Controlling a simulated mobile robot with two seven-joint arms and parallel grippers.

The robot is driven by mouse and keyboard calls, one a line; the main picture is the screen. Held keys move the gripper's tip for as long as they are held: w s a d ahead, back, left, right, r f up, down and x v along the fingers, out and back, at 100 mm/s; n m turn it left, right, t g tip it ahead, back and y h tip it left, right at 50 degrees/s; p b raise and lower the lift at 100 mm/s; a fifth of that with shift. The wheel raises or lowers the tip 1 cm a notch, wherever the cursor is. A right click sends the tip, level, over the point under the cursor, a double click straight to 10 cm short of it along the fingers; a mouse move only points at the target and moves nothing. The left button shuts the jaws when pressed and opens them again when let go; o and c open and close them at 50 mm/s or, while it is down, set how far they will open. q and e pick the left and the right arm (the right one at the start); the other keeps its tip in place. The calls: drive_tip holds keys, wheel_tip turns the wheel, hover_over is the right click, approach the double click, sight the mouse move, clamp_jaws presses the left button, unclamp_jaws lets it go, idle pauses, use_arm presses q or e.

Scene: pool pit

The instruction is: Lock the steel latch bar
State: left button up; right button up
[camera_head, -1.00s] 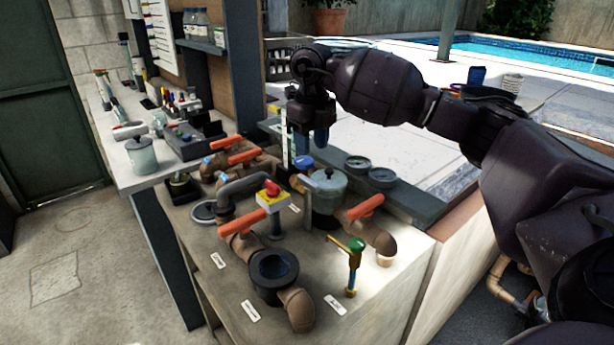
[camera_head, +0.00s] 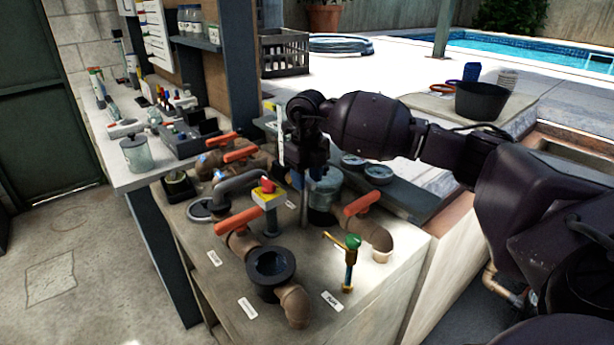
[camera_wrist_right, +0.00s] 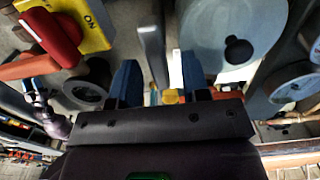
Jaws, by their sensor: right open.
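The steel latch bar seems to be the narrow grey upright bar (camera_head: 304,208) beside the clear-sided strainer pot (camera_head: 325,194) on the bench. My left gripper is not in view.
A red knob on a yellow switch box (camera_head: 268,193) stands just left of the bar. Orange-handled valves (camera_head: 240,222), a green-topped valve (camera_head: 351,243) and two gauges (camera_head: 379,173) crowd the bench.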

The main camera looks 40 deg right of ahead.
drive_tip(key=c, duration=0.7)
clamp_jaws()
drive_tip(key=m, duration=0.1)
drive_tip(key=m+p, duration=0.2)
drive_tip(key=m, duration=0.1)
drive_tip(key=shift+a+r, duration=0.2)
drive_tip(key=shift+a, duration=0.05)
drive_tip(key=shift+w+a+f+m+p, duration=0.15)
drive_tip(key=shift+m+p, duration=0.65)
drive_tip(key=shift+m, duration=1.5)
drive_tip(key=shift+w+a+r+m+p, duration=0.15)
drive_tip(key=shift+m+p, duration=0.7)
drive_tip(key=shift+m, duration=1.45)
drive_tip(key=shift+w+a+f+m+p, duration=0.2)
drive_tip(key=shift+m+p, duration=0.6)
drive_tip(key=shift+m, duration=1.5)
drive_tip(key=shift+w+d, duration=0.1)
drive_tip(key=shift+d, duration=0.05)
drive_tip(key=shift+r, duration=0.1)
